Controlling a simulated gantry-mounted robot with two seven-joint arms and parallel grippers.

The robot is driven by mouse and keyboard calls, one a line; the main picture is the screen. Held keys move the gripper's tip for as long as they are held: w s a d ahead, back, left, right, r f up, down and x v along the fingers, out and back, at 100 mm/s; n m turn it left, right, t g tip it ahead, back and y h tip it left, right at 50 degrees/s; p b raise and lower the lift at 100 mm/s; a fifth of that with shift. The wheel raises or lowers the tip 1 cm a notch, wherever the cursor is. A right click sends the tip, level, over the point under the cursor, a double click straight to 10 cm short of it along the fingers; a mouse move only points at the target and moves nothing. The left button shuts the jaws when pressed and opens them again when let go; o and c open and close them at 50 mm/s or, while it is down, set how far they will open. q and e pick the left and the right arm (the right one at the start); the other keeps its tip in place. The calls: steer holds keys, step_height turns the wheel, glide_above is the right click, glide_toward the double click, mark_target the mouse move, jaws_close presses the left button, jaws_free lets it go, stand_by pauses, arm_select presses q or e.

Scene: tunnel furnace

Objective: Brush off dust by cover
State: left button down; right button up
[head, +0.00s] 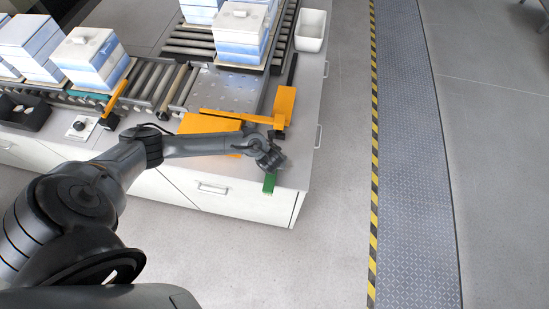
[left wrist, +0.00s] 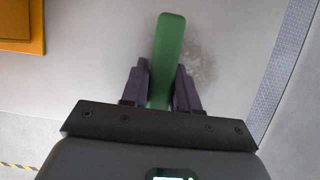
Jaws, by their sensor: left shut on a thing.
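A green brush (head: 269,184) is held at the front right corner of the grey worktop (head: 225,178). My left gripper (head: 272,163) is shut on it. In the left wrist view the green handle (left wrist: 166,60) stands between the two dark fingers of my left gripper (left wrist: 161,85); its bristles are hidden. A greyish patch of dust (left wrist: 199,62) lies on the pale surface just right of the handle. Which part is the cover I cannot tell; an orange plate (head: 205,124) lies on the worktop behind my arm. My right gripper is out of view.
An orange block fixture (head: 285,105) stands behind the gripper. Blue and white box stacks (head: 93,58) sit on roller conveyors (head: 150,82). A white bin (head: 310,30) is at the back right. Open floor lies right of the worktop edge.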

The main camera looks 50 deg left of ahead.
arm_select(q)
steer(key=shift+s+f, duration=0.1)
steer(key=shift+s, duration=0.1)
steer(key=shift+s+d+r+p, duration=0.1)
steer(key=shift+d+r+p, duration=0.05)
steer(key=shift+r+p, duration=0.45)
step_height(320, 180, up, 4)
steer(key=p, duration=0.3)
steer(key=shift+f, duration=0.25)
steer(key=shift+r+p, duration=0.65)
steer(key=shift+p, duration=0.15)
step_height(320, 180, up, 3)
steer(key=p, duration=0.3)
steer(key=shift+a, duration=0.2)
